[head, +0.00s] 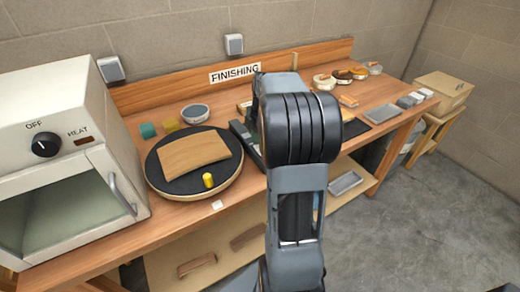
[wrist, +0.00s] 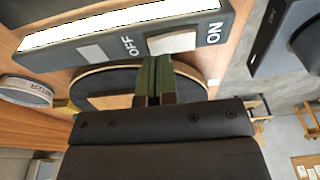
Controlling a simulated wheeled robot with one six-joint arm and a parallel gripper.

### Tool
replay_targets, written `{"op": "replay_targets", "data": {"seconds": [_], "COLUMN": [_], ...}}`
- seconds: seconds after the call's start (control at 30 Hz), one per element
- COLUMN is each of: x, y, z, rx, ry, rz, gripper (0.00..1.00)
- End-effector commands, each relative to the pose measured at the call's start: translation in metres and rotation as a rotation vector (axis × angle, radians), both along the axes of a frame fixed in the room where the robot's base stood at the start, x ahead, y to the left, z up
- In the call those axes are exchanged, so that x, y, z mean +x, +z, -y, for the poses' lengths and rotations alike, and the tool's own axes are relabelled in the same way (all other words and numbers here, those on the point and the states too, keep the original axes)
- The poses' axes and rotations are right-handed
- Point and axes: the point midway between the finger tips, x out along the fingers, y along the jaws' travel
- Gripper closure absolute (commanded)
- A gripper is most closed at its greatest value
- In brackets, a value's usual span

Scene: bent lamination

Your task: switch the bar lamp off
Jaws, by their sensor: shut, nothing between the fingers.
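The bar lamp (wrist: 60,52) runs across the top of the wrist view as a grey bar with a bright white strip along it. On its face are the labels OFF and ON, with one pale square (wrist: 90,53) left of OFF and a brighter, raised-looking one (wrist: 172,42) between OFF and ON. My gripper (wrist: 156,66) is shut and empty. Its dark green fingertips point at the bar just below the OFF label and the brighter square; I cannot tell whether they touch. In the head view my arm hides the gripper and most of the lamp.
A round black-topped turntable (head: 160,178) holds a curved wooden piece (head: 193,152) and a yellow knob-like piece (head: 208,180). A white oven (head: 55,130) stands at the left. A small round bowl (head: 195,113) sits behind the turntable.

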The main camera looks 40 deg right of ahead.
Motion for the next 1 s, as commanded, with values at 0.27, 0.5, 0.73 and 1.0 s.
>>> {"op": "replay_targets", "data": {"seconds": [0.27, 0.5, 0.73, 1.0], "x": [0.000, 0.000, 0.000, 0.000], "y": [-0.005, -0.009, -0.012, -0.016], "z": [0.000, 0.000, 0.000, 0.000], "rx": [0.000, 0.000, 0.000, 0.000], "ry": [0.000, 0.000, 0.000, 0.000], "rz": [0.000, 0.000, 0.000, 0.000], "gripper": [1.00, 1.00, 1.00, 1.00]}}
